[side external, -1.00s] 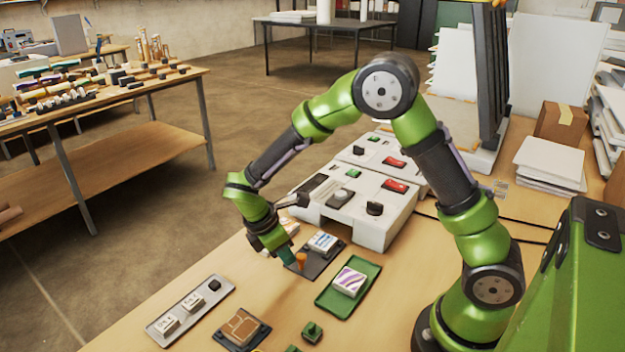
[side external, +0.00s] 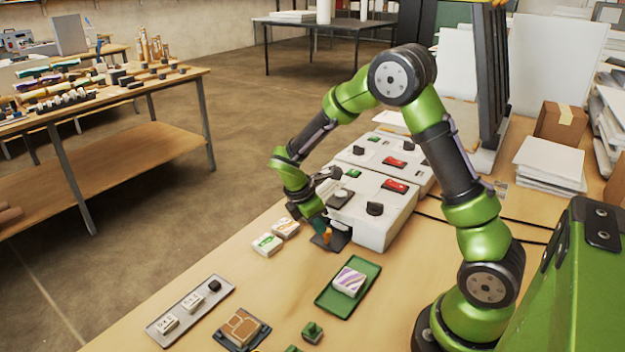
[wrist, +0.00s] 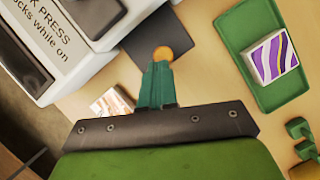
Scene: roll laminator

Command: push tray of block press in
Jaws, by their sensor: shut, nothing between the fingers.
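The block press (side external: 372,215) is the white box with a red switch and black knobs; part of its lettered top shows in the wrist view (wrist: 45,45). Its dark tray (side external: 340,239) sticks partly out of the front, with an orange knob (side external: 327,236) at its outer end. The tray and knob also show in the wrist view (wrist: 150,32). My gripper (side external: 319,226) is shut and empty, its teal fingers right at the outer side of the orange knob (wrist: 163,54). No block shows on the visible part of the tray.
Two labelled white blocks (side external: 268,244) lie left of the tray. A green tray (side external: 333,301) with a purple-striped block (side external: 349,282) lies in front. A grey tray (side external: 174,324) with small blocks and a dark brown-topped fixture (side external: 240,328) are nearer the table's front.

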